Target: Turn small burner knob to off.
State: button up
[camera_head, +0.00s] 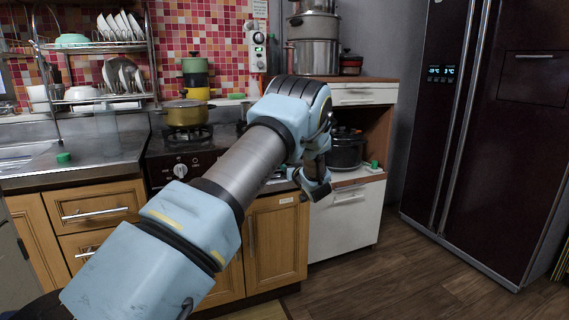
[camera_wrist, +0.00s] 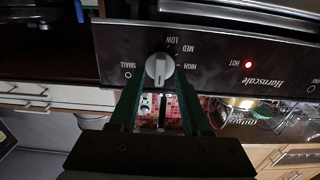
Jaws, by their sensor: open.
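The small burner knob (camera_wrist: 160,69) is a round light-grey dial on the black stove panel (camera_wrist: 215,66), in the upside-down wrist view. SMALL, LOW, MED and HIGH are printed around it, and a red light marked HOT (camera_wrist: 249,65) glows beside it. I cannot tell exactly which mark the knob points to. My gripper (camera_wrist: 160,82) is open; its two dark green fingers reach toward the knob, one on each side, and contact is unclear. In the head view my gripper (camera_head: 314,184) is partly visible, and my arm hides the small knob.
Another white knob (camera_head: 180,170) is on the left of the stove front in the head view. A yellow pot (camera_head: 186,113) stands on the burner above it. A black pot (camera_head: 346,150) is on the shelf at right. The floor (camera_head: 400,270) at right is clear.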

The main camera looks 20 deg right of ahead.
jog(key=s+d, duration=0.1)
jog(key=s, duration=0.8)
jog(key=shift+d, duration=0.1)
